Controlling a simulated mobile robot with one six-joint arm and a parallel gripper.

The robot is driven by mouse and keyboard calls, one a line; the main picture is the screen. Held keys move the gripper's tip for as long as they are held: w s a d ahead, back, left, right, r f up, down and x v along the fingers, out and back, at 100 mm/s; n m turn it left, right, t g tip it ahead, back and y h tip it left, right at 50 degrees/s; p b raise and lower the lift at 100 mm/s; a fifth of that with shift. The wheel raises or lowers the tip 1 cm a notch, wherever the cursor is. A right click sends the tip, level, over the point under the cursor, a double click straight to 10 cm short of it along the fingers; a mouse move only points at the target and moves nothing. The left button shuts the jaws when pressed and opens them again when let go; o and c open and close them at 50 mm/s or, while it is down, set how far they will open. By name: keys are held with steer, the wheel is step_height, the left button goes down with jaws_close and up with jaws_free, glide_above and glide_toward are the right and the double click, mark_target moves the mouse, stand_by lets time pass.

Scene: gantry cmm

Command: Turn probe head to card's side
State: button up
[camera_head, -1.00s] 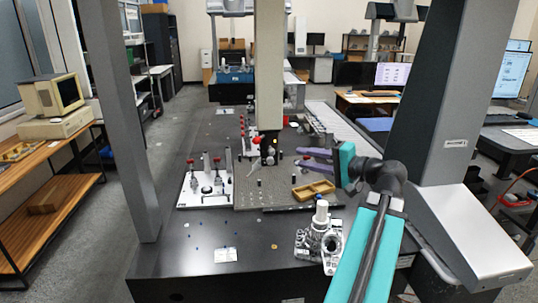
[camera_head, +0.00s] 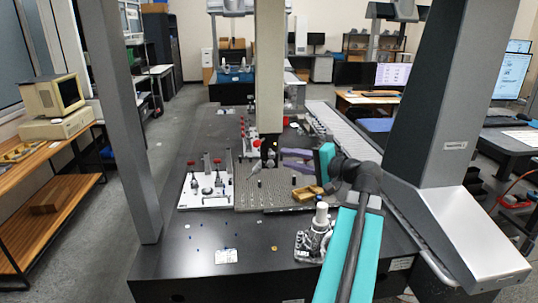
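The probe head (camera_head: 268,152) hangs at the lower end of the beige vertical column, small and dark with a red part on its left. A pale slender piece slants down to the left below it. My gripper (camera_head: 281,158) is just right of the probe head, its two purple fingers pointing left with a gap between them. I see nothing held, and cannot tell whether the fingertips touch the head. A small white card (camera_head: 226,256) with markings lies on the dark table's front part, left of centre; its print is too small to read.
A white fixture plate (camera_head: 205,200) with red-topped clamps stands left of the perforated plate (camera_head: 275,201). A tan tray (camera_head: 304,193) sits below my gripper. A grey metal part (camera_head: 312,242) with a white top stands near my arm.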

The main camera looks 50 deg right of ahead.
mark_target(272, 153)
steer(key=shift+w+a+f+p, duration=0.1)
steer(key=shift+w+f+p, duration=0.2)
steer(key=shift+w, duration=1)
steer(key=shift+w+a+f+p, duration=0.1)
steer(key=shift+w+p, duration=0.3)
steer(key=shift+w, duration=0.95)
steer(key=shift+w+a+f+p, duration=0.15)
steer(key=shift+w+p, duration=0.2)
steer(key=shift+w, duration=0.95)
steer(key=shift+c, duration=0.4)
